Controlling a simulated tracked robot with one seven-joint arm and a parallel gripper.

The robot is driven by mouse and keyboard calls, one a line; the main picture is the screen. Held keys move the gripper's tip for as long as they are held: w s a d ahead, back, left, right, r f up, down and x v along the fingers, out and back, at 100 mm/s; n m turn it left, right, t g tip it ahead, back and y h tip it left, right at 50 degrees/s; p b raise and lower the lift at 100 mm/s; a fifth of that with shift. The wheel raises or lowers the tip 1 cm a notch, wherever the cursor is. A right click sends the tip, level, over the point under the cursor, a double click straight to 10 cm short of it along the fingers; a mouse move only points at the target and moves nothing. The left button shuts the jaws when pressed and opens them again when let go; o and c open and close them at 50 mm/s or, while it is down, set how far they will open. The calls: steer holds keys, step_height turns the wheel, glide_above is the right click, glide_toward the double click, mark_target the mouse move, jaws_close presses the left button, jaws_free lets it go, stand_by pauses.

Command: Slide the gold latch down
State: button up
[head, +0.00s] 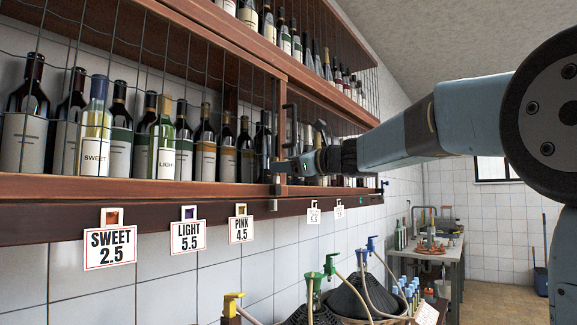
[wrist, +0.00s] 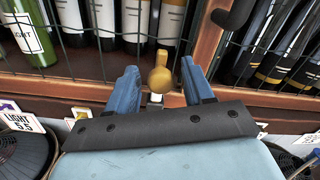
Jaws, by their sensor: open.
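The gold latch (wrist: 160,77) shows in the wrist view as a rounded gold knob with a narrower neck on top, in front of the wooden lower rail of the wire-fronted wine shelf. A small silver piece (wrist: 155,99) shows just below it. My gripper (wrist: 160,72) is open, with one blue finger on each side of the latch. A gap shows on both sides in the picture; I cannot tell the depth exactly. In the head view my gripper (head: 283,166) is at the shelf's wooden post, and the gold latch cannot be made out there.
A black handle (wrist: 236,13) stands on the post up and right of the latch. Wire mesh covers the bottles (head: 95,130). Price signs (head: 109,246) hang below the shelf. Demijohns with coloured taps (head: 330,265) stand low beneath it.

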steer(key=shift+c, duration=0.5)
jaws_close()
